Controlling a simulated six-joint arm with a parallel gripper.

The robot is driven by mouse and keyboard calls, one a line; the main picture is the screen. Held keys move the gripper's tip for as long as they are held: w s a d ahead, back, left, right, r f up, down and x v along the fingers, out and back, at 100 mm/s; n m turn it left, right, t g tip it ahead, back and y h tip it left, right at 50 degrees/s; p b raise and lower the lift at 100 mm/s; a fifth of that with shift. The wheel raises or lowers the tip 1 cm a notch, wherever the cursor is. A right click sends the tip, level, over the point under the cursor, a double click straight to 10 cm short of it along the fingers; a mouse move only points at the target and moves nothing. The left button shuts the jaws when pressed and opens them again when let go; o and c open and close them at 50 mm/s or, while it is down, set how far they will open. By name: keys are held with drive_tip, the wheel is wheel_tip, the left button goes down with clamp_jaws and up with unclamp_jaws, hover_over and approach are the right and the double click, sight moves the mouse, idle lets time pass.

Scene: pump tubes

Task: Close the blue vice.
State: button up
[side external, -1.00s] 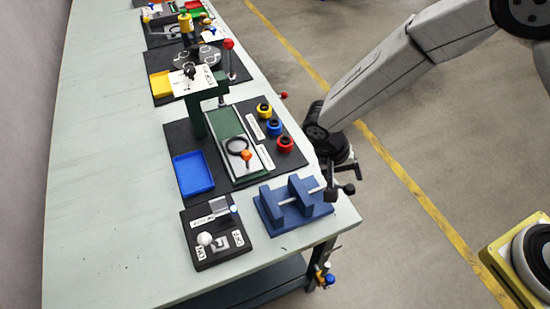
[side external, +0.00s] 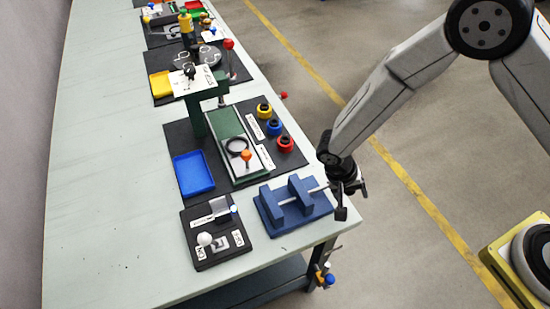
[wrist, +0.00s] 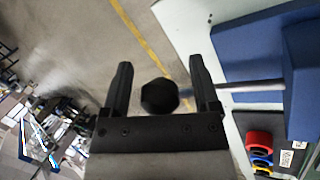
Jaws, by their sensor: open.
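The blue vice (side external: 268,211) stands at the front right corner of the bench in the side view. Its two upright blue jaws are apart, with a metal rod running between them and out to the right. My gripper (side external: 350,204) is at the rod's outer end, just past the bench edge. In the wrist view my gripper (wrist: 163,85) is open, with a dark round knob (wrist: 160,96) between its fingers and a visible gap on each side. The vice's blue body (wrist: 253,50) and rod (wrist: 243,87) show at the right there. The handle is largely hidden in the side view.
Left of the vice is a black switch board (side external: 217,250) with a white knob. Behind it are a blue tray (side external: 194,174), a green press (side external: 225,130) and red, blue and yellow rings (side external: 275,127).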

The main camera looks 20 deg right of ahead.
clamp_jaws()
idle(1.4)
